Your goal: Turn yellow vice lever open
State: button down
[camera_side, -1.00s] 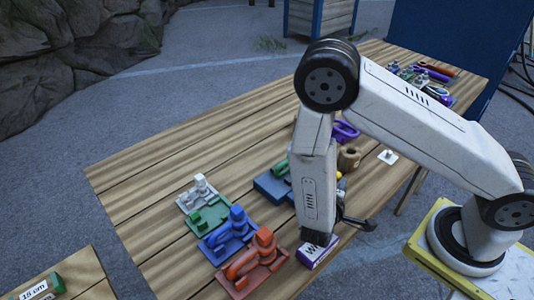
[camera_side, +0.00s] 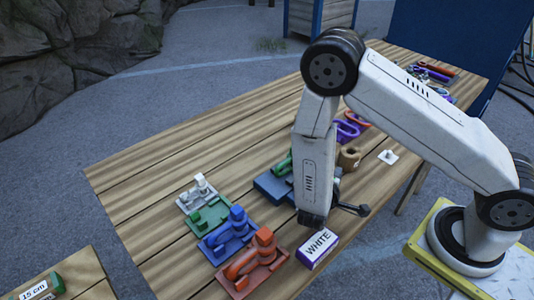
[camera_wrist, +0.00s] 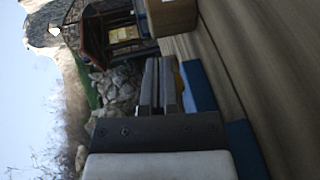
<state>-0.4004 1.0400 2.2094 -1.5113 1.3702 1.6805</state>
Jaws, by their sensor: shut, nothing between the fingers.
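The blue vice body (camera_side: 271,187) sits on the wooden table, partly hidden behind my forearm in the side view. A blue part also shows right of my fingers in the wrist view (camera_wrist: 200,88). A thin yellow sliver (camera_wrist: 179,88), perhaps the lever, shows between my fingers and that blue part. I cannot tell whether they touch. The yellow lever is hidden behind my arm in the side view. My gripper (camera_wrist: 160,65) is shut and empty, its fingers side by side. In the side view its fingertips are hidden behind my wrist.
A white-and-purple box marked WHITE (camera_side: 317,248) lies close to my wrist. Red (camera_side: 255,268), blue (camera_side: 228,236), green (camera_side: 207,219) and white (camera_side: 196,192) fixtures stand in front left. A brown spool (camera_side: 349,157) and purple rings (camera_side: 346,131) stand behind. The far-left tabletop is clear.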

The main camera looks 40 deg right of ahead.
jog(key=shift+s, duration=0.1)
jog(key=s+a+r, duration=0.1)
jog(key=s+a, duration=0.1)
jog(key=s, duration=0.4)
jog(key=s+a+r, duration=0.1)
jog(key=s+a, duration=0.1)
jog(key=s, duration=0.5)
jog(key=shift+r, duration=0.35)
